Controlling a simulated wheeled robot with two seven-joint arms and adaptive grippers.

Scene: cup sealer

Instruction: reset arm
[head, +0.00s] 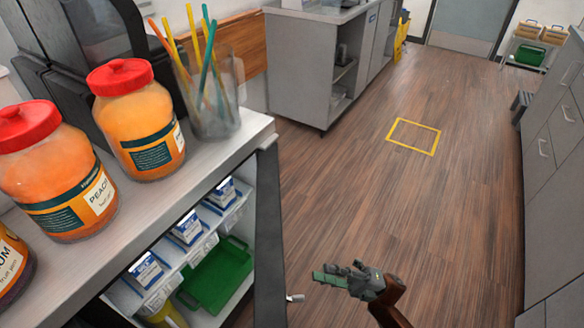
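My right gripper (335,276) is in the lower middle of the head view, over the wood floor. Its arm comes in from the bottom edge. Its fingers point left and look close together, but it is too small and side-on to tell whether they are open. I see nothing clearly held in it. It is to the right of the counter's open dark door and apart from it. My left gripper does not show.
At left a counter (225,150) bears orange jars (137,125) with red lids and a clear cup (208,105) of straws. Its open dark door (270,235) stands out over the floor. A green bin (215,275) is on the shelf. Grey drawers (555,170) line the right. The middle floor is clear.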

